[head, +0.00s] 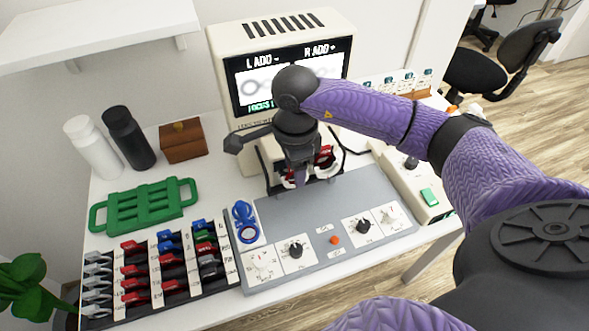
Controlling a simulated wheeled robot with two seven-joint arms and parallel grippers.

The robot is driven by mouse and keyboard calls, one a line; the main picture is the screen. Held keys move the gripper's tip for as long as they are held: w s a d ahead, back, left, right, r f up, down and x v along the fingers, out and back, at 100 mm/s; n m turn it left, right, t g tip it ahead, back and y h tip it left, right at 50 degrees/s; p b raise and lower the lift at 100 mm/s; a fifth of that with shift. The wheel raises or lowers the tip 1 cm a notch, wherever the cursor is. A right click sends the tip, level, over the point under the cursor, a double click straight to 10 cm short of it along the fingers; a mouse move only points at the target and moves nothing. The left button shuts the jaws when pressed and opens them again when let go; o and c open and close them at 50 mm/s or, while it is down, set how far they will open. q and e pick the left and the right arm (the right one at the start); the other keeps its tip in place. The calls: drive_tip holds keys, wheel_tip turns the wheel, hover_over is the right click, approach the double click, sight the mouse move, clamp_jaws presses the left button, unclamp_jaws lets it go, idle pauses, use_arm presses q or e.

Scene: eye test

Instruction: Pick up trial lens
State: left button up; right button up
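Several trial lenses with red, blue, green and dark handles stand in rows in a lens rack (232,283) at the front left of the table. One lens with a red handle (135,283) is in the middle rows. My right gripper (301,183) points down in front of the white display machine (222,62), at the back edge of the grey control panel. Its wrist hides much of what is there; a bit of red (325,155) shows behind it. Its finger opening is unclear. My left gripper is out of view.
A green tray (143,206), a white bottle (93,148), a black bottle (129,139) and a wooden box (183,141) stand at the back left. The grey panel (322,205) carries knobs and an orange button. A white shelf (100,30) hangs above.

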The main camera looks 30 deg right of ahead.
clamp_jaws()
drive_tip(key=shift+r, duration=0.15)
